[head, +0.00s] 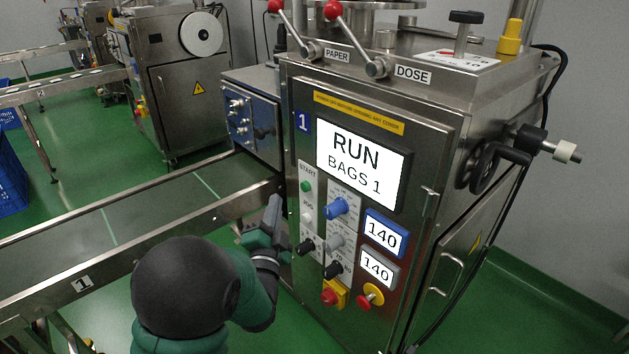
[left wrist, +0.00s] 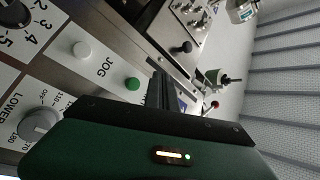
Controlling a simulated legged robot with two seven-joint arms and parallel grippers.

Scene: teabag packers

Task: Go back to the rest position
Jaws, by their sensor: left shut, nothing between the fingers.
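My left gripper (head: 273,212) is shut and empty in front of the packing machine's control panel (head: 318,235). It is close to the left edge of the panel, near the START and JOG buttons. In the left wrist view its closed fingers (left wrist: 165,92) point toward the machine, beside the green START button (left wrist: 132,84). Whether they touch the panel I cannot tell. The green button (head: 306,186) also shows in the head view. The screen (head: 360,160) reads RUN, BAGS 1. My right gripper is not in view.
A conveyor (head: 130,215) runs in from the left to the machine, its rail behind my left arm. Two small displays (head: 385,235) read 140. Red-knobbed levers (head: 350,40) stand on top. A crank (head: 495,160) sticks out at the right. Another machine (head: 180,90) stands behind.

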